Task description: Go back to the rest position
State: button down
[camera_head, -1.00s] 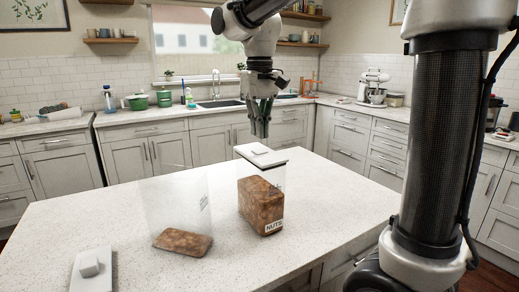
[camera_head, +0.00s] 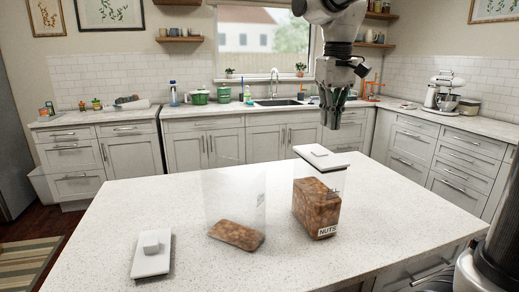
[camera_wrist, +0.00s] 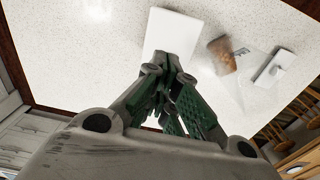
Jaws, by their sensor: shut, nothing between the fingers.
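My gripper (camera_head: 333,122) is shut and empty, pointing down above the lidded nuts container; it also shows in the wrist view (camera_wrist: 172,62). The clear nuts container (camera_head: 317,210), labelled NUTS, is nearly full of brown nuts. Its white lid (camera_head: 320,157) sits on top, with a gap below my fingertips. The lid also shows in the wrist view (camera_wrist: 172,28), partly hidden by my fingers.
A clear open container (camera_head: 236,232) with a low layer of nuts stands to the left on the speckled white island (camera_head: 110,215). A loose white lid (camera_head: 151,254) lies further left. Counters with a sink (camera_head: 278,102) and a mixer (camera_head: 445,92) stand behind.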

jog(key=s+d+f+t, duration=0.1)
jog(key=s+d+f, duration=0.2)
jog(key=s, duration=0.3)
jog(key=s+d+f+m+t, duration=0.1)
jog(key=s+d+f, duration=0.3)
jog(key=s+d, duration=0.2)
jog(key=s+d+f+m+t, duration=0.1)
jog(key=s+d+f+t, duration=0.1)
jog(key=s, duration=0.4)
jog(key=shift+s+d+f, duration=0.4)
jog(key=shift+d+f, duration=0.25)
jog(key=shift+d, duration=0.55)
